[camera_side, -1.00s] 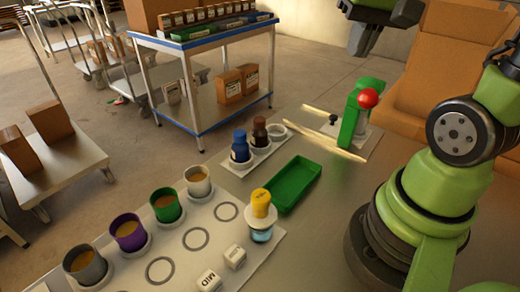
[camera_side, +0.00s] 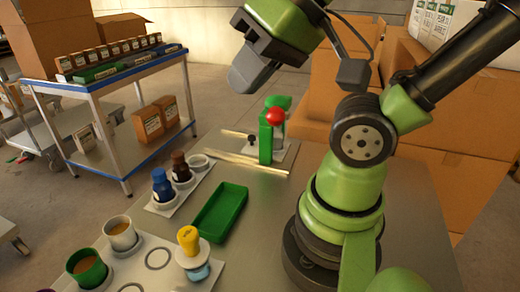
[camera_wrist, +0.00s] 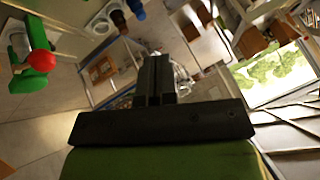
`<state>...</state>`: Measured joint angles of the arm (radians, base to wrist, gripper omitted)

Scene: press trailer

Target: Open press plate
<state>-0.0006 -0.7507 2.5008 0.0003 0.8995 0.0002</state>
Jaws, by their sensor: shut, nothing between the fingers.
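The press stands at the back of the metal table. It has a green upright (camera_side: 265,140), a red ball knob (camera_side: 275,116) on its lever and a pale base plate (camera_side: 285,153). My gripper (camera_side: 243,80) is in the air above and left of the press, apart from it, with its fingers together and empty. In the wrist view my gripper (camera_wrist: 152,75) points across the room. The red knob (camera_wrist: 41,60) and green press body (camera_wrist: 30,78) show there at the left edge. Whether the press plate is open or closed is hard to tell.
A green tray (camera_side: 220,212) lies in front of the press. A holder with blue (camera_side: 162,184) and brown (camera_side: 180,166) bottles is to its left. A white board with cups (camera_side: 88,268) and a yellow-topped item (camera_side: 188,240) is nearer. A blue-edged cart (camera_side: 128,166) stands behind.

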